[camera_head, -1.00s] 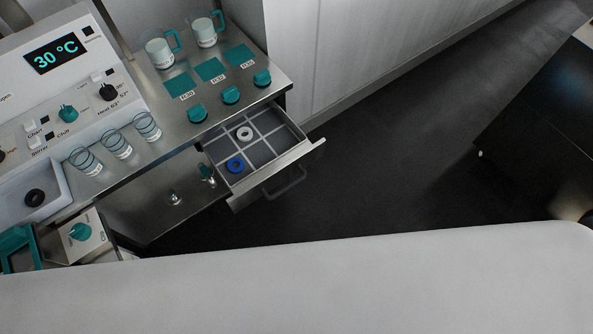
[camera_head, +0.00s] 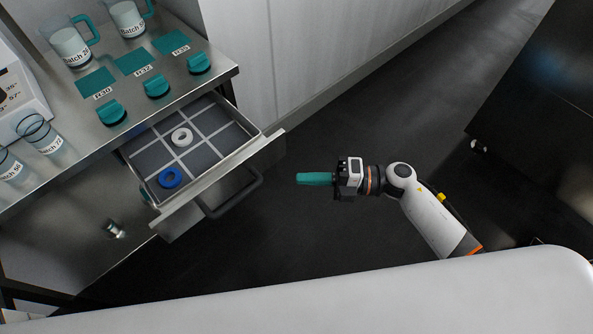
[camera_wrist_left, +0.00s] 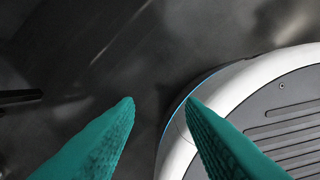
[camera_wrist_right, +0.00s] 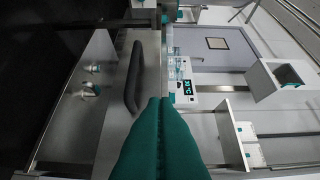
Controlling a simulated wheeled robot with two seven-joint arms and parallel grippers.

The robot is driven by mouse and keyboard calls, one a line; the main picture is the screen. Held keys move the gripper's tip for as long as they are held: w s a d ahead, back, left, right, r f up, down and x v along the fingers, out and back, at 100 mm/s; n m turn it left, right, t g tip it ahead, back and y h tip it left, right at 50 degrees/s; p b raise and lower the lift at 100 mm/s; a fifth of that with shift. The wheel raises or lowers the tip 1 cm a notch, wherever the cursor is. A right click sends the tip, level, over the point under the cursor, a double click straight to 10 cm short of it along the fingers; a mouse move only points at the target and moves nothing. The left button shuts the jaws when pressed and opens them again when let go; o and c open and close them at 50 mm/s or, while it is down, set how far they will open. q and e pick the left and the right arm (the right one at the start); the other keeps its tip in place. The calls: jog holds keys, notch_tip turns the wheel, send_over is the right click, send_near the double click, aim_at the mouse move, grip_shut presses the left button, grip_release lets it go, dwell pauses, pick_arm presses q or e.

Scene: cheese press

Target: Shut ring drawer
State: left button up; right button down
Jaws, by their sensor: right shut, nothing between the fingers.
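The ring drawer (camera_head: 222,170) stands pulled out of the steel bench in the head view. Its grid of compartments holds a white ring (camera_head: 181,137) and a blue ring (camera_head: 170,178). A dark bar handle (camera_head: 236,196) is on its front. My right gripper (camera_head: 300,178) is shut and empty, to the right of the handle and apart from it. In the right wrist view the handle (camera_wrist_right: 134,80) shows beyond the shut fingers (camera_wrist_right: 160,102). My left gripper (camera_wrist_left: 160,100) shows only in the left wrist view, with its fingers apart and nothing between them.
The bench top carries teal knobs (camera_head: 157,87), labelled pads, jugs (camera_head: 70,45) and glass jars (camera_head: 40,132). A metal fitting (camera_head: 115,229) sits below the drawer. A black cabinet (camera_head: 530,110) stands at right.

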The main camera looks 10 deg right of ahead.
send_near(239, 164)
jog(key=s+a, duration=0.2)
jog(key=a, duration=0.2)
jog(key=shift+w+a+f, duration=0.1)
jog(key=shift+w+a, duration=0.15)
jog(key=shift+w, duration=0.25)
jog(key=shift+w+a+f, duration=0.1)
jog(key=shift+w+a, duration=0.1)
jog(key=shift+w, duration=0.35)
jog(key=shift+w+a, duration=0.3)
jog(key=shift+w, duration=0.25)
pick_arm(q)
jog(key=shift+w+r, duration=0.2)
jog(key=shift+w, duration=0.05)
jog(key=shift+s, duration=0.1)
